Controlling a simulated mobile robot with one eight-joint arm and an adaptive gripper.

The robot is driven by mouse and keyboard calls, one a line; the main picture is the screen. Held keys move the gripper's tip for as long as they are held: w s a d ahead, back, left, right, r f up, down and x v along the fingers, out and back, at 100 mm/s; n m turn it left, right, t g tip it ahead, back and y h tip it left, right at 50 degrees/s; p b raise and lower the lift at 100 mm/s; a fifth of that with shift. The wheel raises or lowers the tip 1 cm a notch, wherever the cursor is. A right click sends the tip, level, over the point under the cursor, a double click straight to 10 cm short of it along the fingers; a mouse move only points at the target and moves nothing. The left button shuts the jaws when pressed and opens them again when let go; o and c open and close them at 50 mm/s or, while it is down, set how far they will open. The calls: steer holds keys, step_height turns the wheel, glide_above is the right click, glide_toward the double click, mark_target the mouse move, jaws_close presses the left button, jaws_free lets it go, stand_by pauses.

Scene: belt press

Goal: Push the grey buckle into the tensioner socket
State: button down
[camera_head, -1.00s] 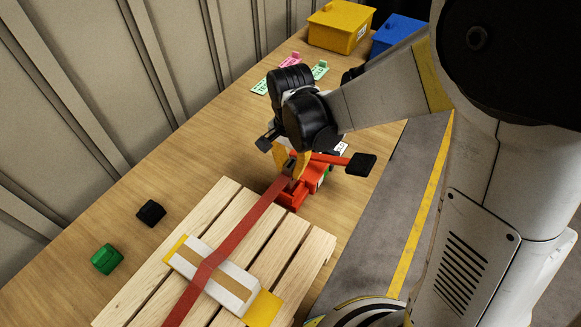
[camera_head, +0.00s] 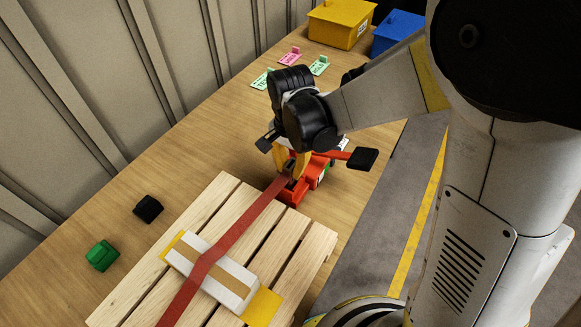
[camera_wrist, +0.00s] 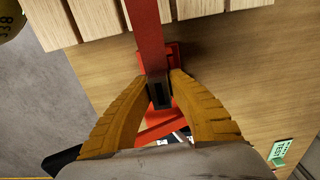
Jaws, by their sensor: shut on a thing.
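The grey buckle (camera_wrist: 159,92) is at the end of a red strap (camera_head: 243,224) and sits between my fingertips. My gripper (camera_wrist: 160,84) is shut on the buckle, with a yellow finger on each side. The red tensioner (camera_head: 312,178) stands on the table just beyond the pallet, with a red lever ending in a black grip. Its red base (camera_wrist: 176,52) shows under the buckle in the wrist view. The buckle is right over or at the tensioner's near end; the socket is hidden, so I cannot tell how deep the buckle sits.
A wooden pallet (camera_head: 311,246) carries a white and tan box (camera_head: 233,284) with yellow edge pieces under the strap. A green block (camera_head: 102,256) and a black block (camera_head: 148,208) lie left. Yellow (camera_head: 338,25) and blue (camera_head: 398,33) bins and small tags stand at the back.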

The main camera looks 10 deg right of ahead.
steer(key=shift+f+b, duration=0.9)
steer(key=shift+f, duration=0.2)
steer(key=c, duration=1.3)
jaws_free()
steer(key=shift+c, duration=0.2)
steer(key=shift+r, duration=0.15)
step_height(320, 180, up, 12)
steer(key=shift+f, duration=0.1)
steer(key=shift+d, duration=0.1)
steer(key=s+d+r+n+t, duration=0.2)
steer(key=s+d+n+t, duration=0.5)
steer(key=s+d, duration=0.3)
steer(key=d, duration=0.3)
steer(key=shift+s+d+r+n+b, duration=0.2)
steer(key=shift+s+n+b, duration=0.1)
steer(key=shift+s+b, duration=0.1)
